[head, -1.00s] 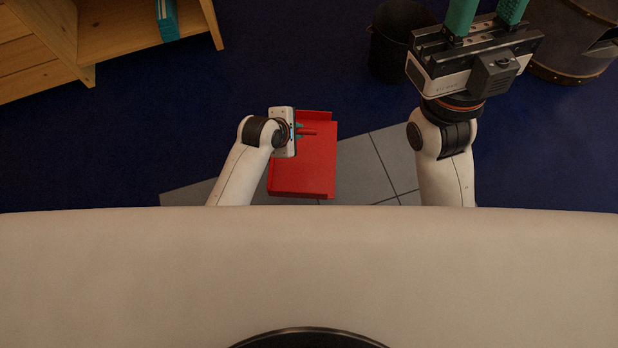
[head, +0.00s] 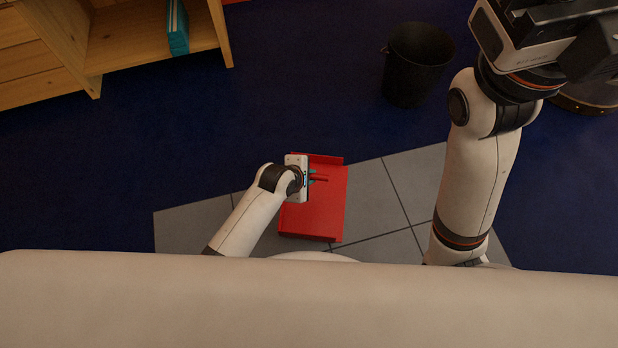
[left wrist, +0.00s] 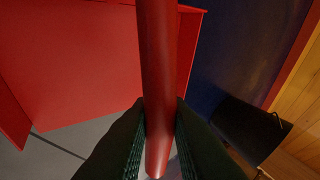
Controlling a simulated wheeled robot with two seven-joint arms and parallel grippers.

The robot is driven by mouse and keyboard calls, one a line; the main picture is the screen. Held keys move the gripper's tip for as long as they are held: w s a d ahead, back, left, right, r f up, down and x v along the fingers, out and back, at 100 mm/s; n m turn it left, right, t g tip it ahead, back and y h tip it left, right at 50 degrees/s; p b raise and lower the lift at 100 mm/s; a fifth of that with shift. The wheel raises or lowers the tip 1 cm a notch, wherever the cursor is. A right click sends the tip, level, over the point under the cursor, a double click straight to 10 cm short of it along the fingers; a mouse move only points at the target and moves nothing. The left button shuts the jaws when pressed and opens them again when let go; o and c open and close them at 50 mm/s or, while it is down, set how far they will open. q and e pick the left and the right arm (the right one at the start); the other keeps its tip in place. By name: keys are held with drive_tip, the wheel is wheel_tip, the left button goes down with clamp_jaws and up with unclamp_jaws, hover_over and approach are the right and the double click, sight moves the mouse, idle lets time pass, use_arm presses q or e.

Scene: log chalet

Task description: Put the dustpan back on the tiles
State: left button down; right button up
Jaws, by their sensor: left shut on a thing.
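The red dustpan (head: 318,212) shows in the head view, low in the middle, in front of the grey tiles (head: 385,195). My left gripper (head: 312,178) is shut on its handle. In the left wrist view the red handle (left wrist: 157,90) runs between the two dark fingers (left wrist: 158,125), and the red pan (left wrist: 70,60) fills the upper left. In the head view the pan overlaps the tiles, with its far end over the blue floor; I cannot tell how high it is. My right arm reaches up on the right; its gripper's fingers are out of the picture.
A black bucket (head: 416,62) stands on the dark blue floor (head: 290,90) beyond the tiles. A wooden shelf (head: 150,40) with a teal book (head: 178,30) is at the upper left. A dark round container (head: 585,102) is partly hidden behind my right arm.

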use_arm(q)
drive_tip(key=shift+r, duration=0.1)
drive_tip(key=c, duration=1.4)
unclamp_jaws()
drive_tip(key=shift+o, duration=0.2)
